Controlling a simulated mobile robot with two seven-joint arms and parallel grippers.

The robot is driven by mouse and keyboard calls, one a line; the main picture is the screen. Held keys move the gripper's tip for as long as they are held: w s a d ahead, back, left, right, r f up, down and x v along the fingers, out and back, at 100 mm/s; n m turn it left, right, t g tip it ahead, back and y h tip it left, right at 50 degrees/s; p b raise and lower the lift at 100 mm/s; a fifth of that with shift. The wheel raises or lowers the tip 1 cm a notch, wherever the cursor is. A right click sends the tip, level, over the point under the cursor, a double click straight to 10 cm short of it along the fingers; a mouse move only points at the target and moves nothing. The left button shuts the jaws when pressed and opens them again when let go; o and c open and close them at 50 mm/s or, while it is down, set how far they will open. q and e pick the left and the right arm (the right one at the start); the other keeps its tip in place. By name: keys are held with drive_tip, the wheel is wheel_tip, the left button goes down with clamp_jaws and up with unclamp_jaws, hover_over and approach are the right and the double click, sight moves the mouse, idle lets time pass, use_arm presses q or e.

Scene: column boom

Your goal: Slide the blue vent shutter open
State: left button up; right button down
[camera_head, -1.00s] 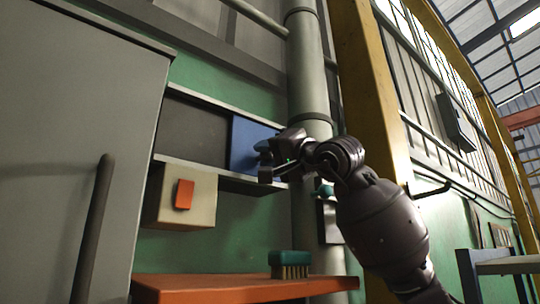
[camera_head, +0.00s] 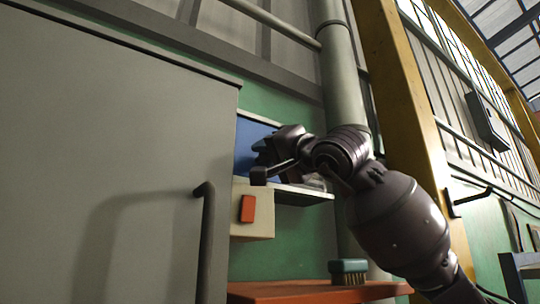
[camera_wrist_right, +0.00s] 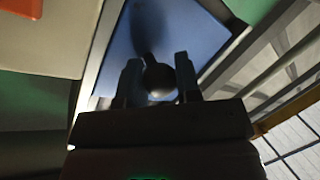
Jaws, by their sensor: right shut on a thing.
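The blue vent shutter (camera_head: 250,133) is a flat blue panel on rails on the green wall. In the head view its left part is hidden behind the grey cabinet and its lower right behind my right gripper. My right gripper (camera_head: 262,161) is at its front. In the right wrist view the blue panel (camera_wrist_right: 195,35) fills the upper middle, and a dark round knob (camera_wrist_right: 158,79) on it sits between the two fingers of my right gripper (camera_wrist_right: 159,80), which are shut on it. My left gripper is in neither view.
A grey cabinet (camera_head: 100,150) with a dark handle (camera_head: 207,240) fills the left. Below the rails is a cream box (camera_head: 252,222) with an orange switch (camera_head: 247,208). A green brush (camera_head: 348,271) stands on an orange shelf (camera_head: 300,291). A pipe (camera_head: 345,80) rises behind my arm.

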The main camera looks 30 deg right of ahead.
drive_tip(key=c, duration=1.1)
unclamp_jaws()
drive_tip(key=shift+d, duration=0.15)
drive_tip(key=b+v, duration=0.3)
drive_tip(key=v, duration=0.8)
drive_tip(key=shift+w, duration=0.1)
